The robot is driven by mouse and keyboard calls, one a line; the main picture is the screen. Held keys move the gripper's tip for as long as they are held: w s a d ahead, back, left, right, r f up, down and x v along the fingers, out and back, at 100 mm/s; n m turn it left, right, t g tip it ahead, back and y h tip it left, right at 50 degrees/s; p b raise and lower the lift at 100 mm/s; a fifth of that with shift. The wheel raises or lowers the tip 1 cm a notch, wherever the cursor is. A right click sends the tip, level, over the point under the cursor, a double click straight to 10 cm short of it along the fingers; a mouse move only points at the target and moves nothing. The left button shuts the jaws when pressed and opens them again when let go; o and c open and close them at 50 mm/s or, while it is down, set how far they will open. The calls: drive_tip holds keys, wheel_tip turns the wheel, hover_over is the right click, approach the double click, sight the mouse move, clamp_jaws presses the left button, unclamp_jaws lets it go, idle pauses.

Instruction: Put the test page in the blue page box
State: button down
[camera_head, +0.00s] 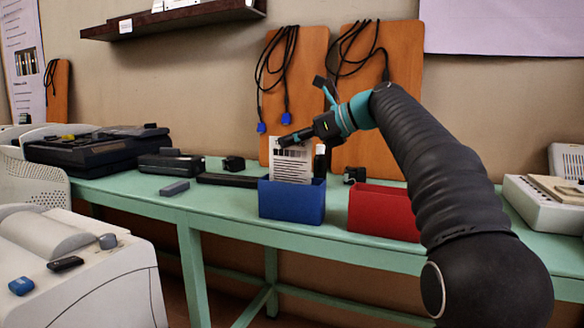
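The test page (290,165) is a white sheet with dark print, standing upright at the blue page box (291,203). The blue box stands on the green table near its front edge. The page's lower edge meets the box's front rim; I cannot tell how far down inside it reaches. My gripper (289,140) is at the page's top edge, above the box, and appears shut on the page. Its fingertips are small and dark here. A red box (382,211) stands right of the blue one, partly hidden by my arm.
Dark devices (97,150) and a flat black bar (228,180) lie on the green table (150,191) to the left. Two wooden boards with hanging cables stand against the wall behind the boxes. A white printer (85,279) fills the lower left.

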sight(293, 155)
drive_tip(key=shift+f+b, duration=0.8)
drive_tip(key=shift+f, duration=1.2)
drive_tip(key=c, duration=1.3)
unclamp_jaws()
drive_tip(key=shift+d+r, duration=0.3)
drive_tip(key=p+v, duration=0.2)
drive_tip(key=v, duration=0.9)
drive_tip(key=shift+s+d, duration=0.15)
drive_tip(key=shift+d, duration=0.05)
drive_tip(key=shift+s, duration=0.1)
